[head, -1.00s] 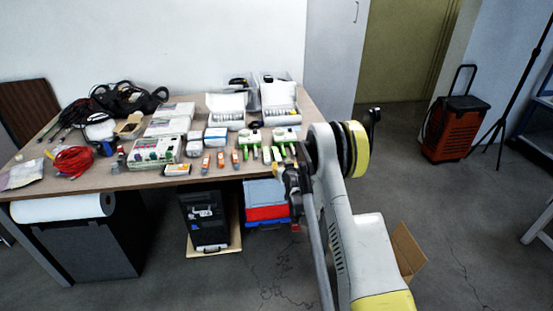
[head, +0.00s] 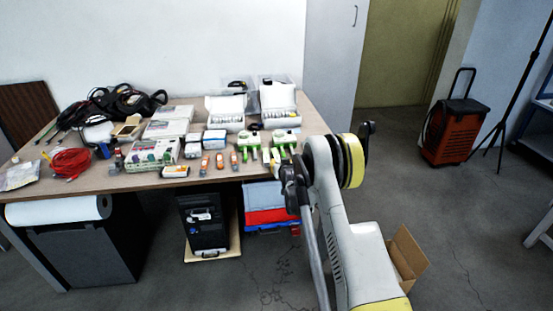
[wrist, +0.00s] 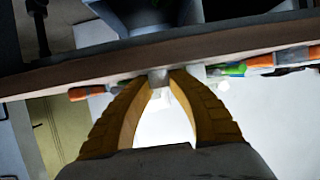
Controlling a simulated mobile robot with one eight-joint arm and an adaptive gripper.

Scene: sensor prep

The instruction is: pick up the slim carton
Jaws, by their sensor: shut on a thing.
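In the wrist view my gripper (wrist: 160,80) has its two yellow fingers closed at the tips on a small pale piece, which I take to be the slim carton (wrist: 158,77). Most of it is hidden by the fingers, so its shape and label do not show. The fingertips are at the table's edge. In the head view my wrist hangs at the front right of the table, close to the green-and-white items (head: 267,155); my arm hides the fingers and the held thing there.
The table (head: 110,184) carries orange-tipped tools (head: 219,160), an orange-and-white box (head: 176,171), open white boxes (head: 226,110) and a red cable coil (head: 70,163). Red and blue bins (head: 266,212) stand below. An open cardboard box (head: 408,255) is on the floor.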

